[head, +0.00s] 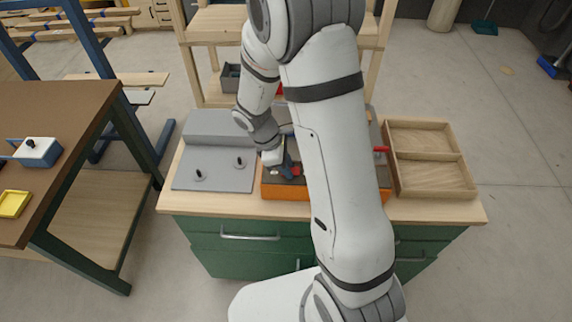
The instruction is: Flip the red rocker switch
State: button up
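An orange box (272,189) with a dark top panel stands on the wooden top of a green cabinet, partly hidden behind my arm. A small red part (297,170) shows on its panel; it may be the red rocker switch, but it is too small to be sure. My gripper (287,170) points down over the left part of the panel, right beside this red part. I cannot tell whether they touch, or whether the fingers are open or shut. Another red part, like a handle (380,149), shows right of my arm.
A grey panel (225,180) with two black-topped knobs lies left of the box. An empty wooden tray (430,192) with compartments is on the right. A wooden shelf frame (213,25) rises behind. A brown table (75,110) with a yellow tray (14,203) stands at left.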

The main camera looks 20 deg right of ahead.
jog(key=c, duration=0.4)
jog(key=shift+s+d+r+t+y+p, duration=0.1)
jog(key=shift+d+r+t+y+p, duration=0.1)
jog(key=shift+y+p, duration=0.35)
jog(key=shift+s+d+r+t+y+p, duration=0.1)
jog(key=shift+r+y+p, duration=0.1)
jog(key=shift+y+p, duration=0.35)
jog(key=shift+d+f+t+y+p, duration=0.15)
jog(key=shift+f+t+y+p, duration=0.15)
jog(key=shift+y+p, duration=0.65)
jog(key=shift+w, duration=0.1)
jog(key=o, duration=1)
jog(key=shift+c, duration=0.2)
jog(key=shift+r, duration=0.1)
notch_tip(320, 180, up, 7)
jog(key=shift+b, duration=0.45)
jog(key=shift+r, duration=0.35)
